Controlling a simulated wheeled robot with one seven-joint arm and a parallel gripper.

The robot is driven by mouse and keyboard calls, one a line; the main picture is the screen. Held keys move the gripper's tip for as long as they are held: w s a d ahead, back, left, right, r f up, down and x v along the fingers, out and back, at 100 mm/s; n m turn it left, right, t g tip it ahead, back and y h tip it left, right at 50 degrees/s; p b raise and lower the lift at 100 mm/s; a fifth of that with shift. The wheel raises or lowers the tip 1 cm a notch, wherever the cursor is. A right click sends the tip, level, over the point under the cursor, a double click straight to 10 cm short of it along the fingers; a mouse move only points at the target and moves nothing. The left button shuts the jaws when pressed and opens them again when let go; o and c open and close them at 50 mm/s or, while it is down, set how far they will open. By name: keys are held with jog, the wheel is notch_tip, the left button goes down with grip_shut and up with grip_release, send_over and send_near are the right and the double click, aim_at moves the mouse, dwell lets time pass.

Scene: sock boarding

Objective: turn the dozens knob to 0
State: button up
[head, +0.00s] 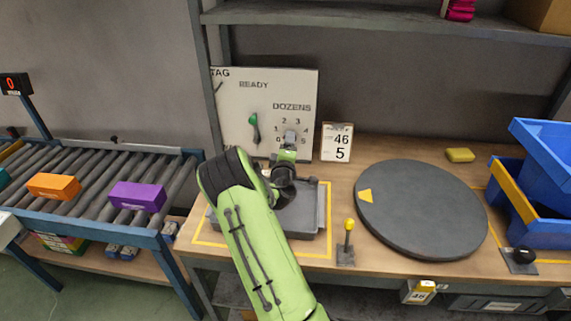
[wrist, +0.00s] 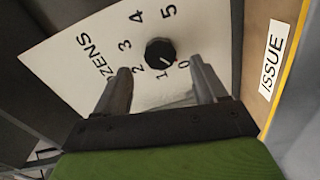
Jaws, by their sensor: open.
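The dozens knob (wrist: 160,52) is a round black knob on a white panel (wrist: 80,40), ringed by the numbers 0 to 5. In the wrist view a pale mark on its lower side points toward the 0 and 1; I cannot tell exactly which. My gripper (wrist: 160,68) is open, its two grey fingers reaching toward the panel on either side of the knob's lower part. It looks empty and I see no contact with the knob. In the head view my gripper (head: 290,138) covers the knob on the white panel (head: 235,100).
A green lever (head: 254,128) is on the panel left of the dial. A card (head: 336,142) reading 46 and 5 stands right of it. A grey turntable (head: 420,210), a yellow-topped post (head: 348,235) and blue bins (head: 545,165) are to the right. A roller conveyor (head: 95,180) is left.

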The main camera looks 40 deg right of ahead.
jog(key=b+v, duration=0.4)
jog(key=v, duration=0.7)
jog(key=shift+a+b, duration=0.2)
jog(key=shift+b, duration=0.15)
jog(key=shift+s, duration=0.1)
